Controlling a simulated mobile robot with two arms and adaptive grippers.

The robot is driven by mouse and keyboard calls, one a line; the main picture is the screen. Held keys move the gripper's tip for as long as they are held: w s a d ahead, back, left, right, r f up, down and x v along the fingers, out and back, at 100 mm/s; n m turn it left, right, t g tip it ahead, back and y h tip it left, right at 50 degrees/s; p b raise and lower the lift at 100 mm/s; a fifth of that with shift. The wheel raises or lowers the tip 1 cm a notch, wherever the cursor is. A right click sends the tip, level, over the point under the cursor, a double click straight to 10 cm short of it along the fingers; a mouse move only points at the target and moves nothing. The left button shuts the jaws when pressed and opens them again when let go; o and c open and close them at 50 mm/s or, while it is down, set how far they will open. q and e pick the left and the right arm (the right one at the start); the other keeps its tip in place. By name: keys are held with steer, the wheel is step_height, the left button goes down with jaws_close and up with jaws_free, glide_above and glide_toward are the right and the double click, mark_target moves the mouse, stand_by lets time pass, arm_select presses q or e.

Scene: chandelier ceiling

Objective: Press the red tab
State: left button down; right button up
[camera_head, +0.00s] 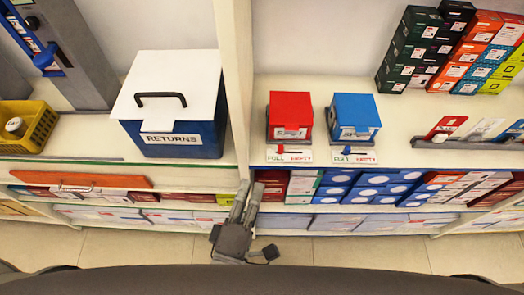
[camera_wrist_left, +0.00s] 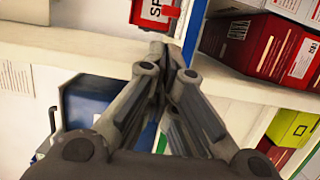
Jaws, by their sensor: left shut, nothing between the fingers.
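A small red tab (camera_head: 281,149) sits on a white strip marked FULL and EMPTY, in front of a red box (camera_head: 290,110) on the counter. The tab is near the left end of the strip. A blue tab (camera_head: 347,150) sits on a similar strip before a blue box (camera_head: 355,112). My left gripper (camera_head: 242,188) is below and left of the red tab, near the counter's front edge and apart from the tab. Its fingers are together and empty, also in the left wrist view (camera_wrist_left: 160,50). My right gripper is not in view.
A white upright divider (camera_head: 235,75) stands left of the red box. Beyond it is a RETURNS bin (camera_head: 175,110) with a white lid. A grey rack (camera_head: 465,143) with cards is at the right. Lower shelves hold several boxes.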

mark_target(281, 149)
arm_select(q)
steer(key=p+x, duration=0.2)
steer(key=x, duration=0.8)
stand_by(0.4)
